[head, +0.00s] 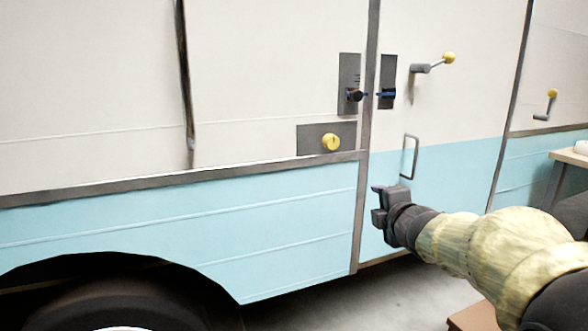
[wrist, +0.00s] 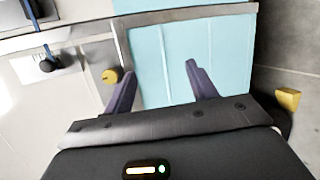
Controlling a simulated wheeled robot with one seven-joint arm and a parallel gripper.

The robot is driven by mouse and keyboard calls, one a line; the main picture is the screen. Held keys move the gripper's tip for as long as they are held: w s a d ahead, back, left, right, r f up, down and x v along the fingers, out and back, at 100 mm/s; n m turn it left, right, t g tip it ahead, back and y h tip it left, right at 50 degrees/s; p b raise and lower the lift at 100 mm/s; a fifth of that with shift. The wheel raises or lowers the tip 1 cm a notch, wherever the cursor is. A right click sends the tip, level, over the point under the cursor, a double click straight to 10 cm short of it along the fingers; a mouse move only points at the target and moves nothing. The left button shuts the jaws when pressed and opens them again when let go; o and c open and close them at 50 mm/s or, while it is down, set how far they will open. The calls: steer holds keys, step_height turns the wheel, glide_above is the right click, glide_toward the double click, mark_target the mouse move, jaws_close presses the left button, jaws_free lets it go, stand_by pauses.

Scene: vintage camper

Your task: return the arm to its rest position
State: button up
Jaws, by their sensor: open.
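My gripper (head: 379,207) is at the end of my arm, which reaches in from the lower right in the head view. It is in front of the blue lower part of the camper door (head: 450,185), below and left of the grey door handle (head: 410,156). In the wrist view the two fingers of my gripper (wrist: 160,88) stand wide apart with nothing between them. The blue panel (wrist: 165,50) shows behind the fingers. I cannot tell exactly how far the fingertips are from the camper side.
A yellow knob (head: 331,142) sits on a grey plate left of the door seam. A black knob (head: 354,95) is above it. A wheel (head: 115,300) is at lower left. A table (head: 566,156) stands at right.

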steer(key=s+a+f+m+g+p, duration=0.35)
steer(key=s+f+m+g, duration=0.25)
steer(key=s+f+m, duration=0.5)
steer(key=s+a+f+m+g+p, duration=0.2)
steer(key=s+f+m+g+p, duration=0.2)
steer(key=s+f+m+g, duration=0.65)
step_height(320, 180, up, 39)
steer(key=s+n+t+p, duration=0.1)
steer(key=t+p, duration=0.3)
steer(key=p, duration=3.2)
steer(key=shift+s+h, duration=0.35)
steer(key=shift+h, duration=0.05)
steer(key=shift+a, duration=0.1)
